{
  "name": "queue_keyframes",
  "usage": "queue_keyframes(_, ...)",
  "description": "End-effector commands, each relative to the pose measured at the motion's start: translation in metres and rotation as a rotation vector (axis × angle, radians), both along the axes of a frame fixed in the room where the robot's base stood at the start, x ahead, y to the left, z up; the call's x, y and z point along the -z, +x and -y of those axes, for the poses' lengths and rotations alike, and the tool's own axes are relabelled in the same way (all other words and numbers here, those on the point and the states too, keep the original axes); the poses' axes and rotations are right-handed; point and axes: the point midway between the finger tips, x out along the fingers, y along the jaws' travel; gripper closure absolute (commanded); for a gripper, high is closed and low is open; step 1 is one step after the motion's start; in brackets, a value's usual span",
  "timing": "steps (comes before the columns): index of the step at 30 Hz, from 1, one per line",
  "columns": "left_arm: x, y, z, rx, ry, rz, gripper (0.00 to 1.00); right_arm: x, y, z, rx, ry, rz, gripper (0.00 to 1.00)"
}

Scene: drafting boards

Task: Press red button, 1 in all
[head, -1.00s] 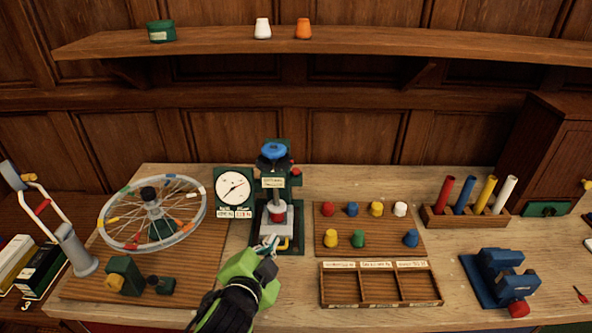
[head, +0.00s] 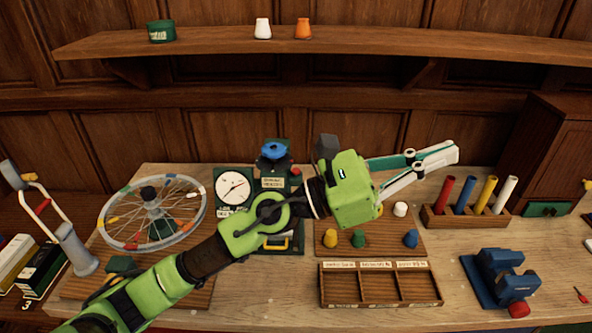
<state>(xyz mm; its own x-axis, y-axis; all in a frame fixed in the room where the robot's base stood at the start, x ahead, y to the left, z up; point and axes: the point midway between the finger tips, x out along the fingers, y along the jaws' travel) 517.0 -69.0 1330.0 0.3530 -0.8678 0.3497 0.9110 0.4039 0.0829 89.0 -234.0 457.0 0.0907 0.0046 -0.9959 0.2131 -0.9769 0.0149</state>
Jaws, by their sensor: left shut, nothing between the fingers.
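A small red button (head: 296,172) shows on the right side of the green press (head: 272,183), which has a blue knob on top. My left arm crosses in front of the press and hides much of its lower part. My left gripper (head: 453,152) is shut and empty, with its fingers pointing right. In the picture it lies well to the right of the red button, above the tube rack. My right gripper is not in view.
A peg board (head: 416,218) with coloured pegs is partly behind my left arm. A sectioned tray (head: 381,302), a rack of coloured tubes (head: 438,217) and a blue vise (head: 500,275) stand nearby. A spoked wheel (head: 112,239) and a dial gauge (head: 234,187) are left.

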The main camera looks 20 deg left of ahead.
Motion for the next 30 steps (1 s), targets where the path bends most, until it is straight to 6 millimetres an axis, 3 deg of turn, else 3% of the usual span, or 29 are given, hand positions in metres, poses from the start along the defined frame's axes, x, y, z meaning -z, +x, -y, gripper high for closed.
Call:
queue_keyframes(3,0.027,0.002,0.017,0.006,0.311,0.237,1.00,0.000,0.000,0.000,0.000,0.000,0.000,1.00)
queue_keyframes(7,0.066,0.021,0.011,0.003,0.662,0.468,1.00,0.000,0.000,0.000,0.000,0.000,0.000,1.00)
queue_keyframes(10,0.093,0.046,-0.012,-0.008,0.940,0.619,1.00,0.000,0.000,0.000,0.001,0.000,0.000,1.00)
queue_keyframes(14,0.114,0.085,-0.061,-0.028,1.274,0.758,1.00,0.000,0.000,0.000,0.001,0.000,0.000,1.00)
queue_keyframes(19,0.115,0.127,-0.135,-0.054,1.634,0.843,1.00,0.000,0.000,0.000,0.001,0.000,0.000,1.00)
queue_keyframes(24,0.100,0.153,-0.204,-0.077,1.917,0.857,1.00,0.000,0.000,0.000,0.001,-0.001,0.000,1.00)
queue_keyframes(30,0.082,0.166,-0.255,-0.092,2.110,0.833,1.00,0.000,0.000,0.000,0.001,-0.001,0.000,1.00)
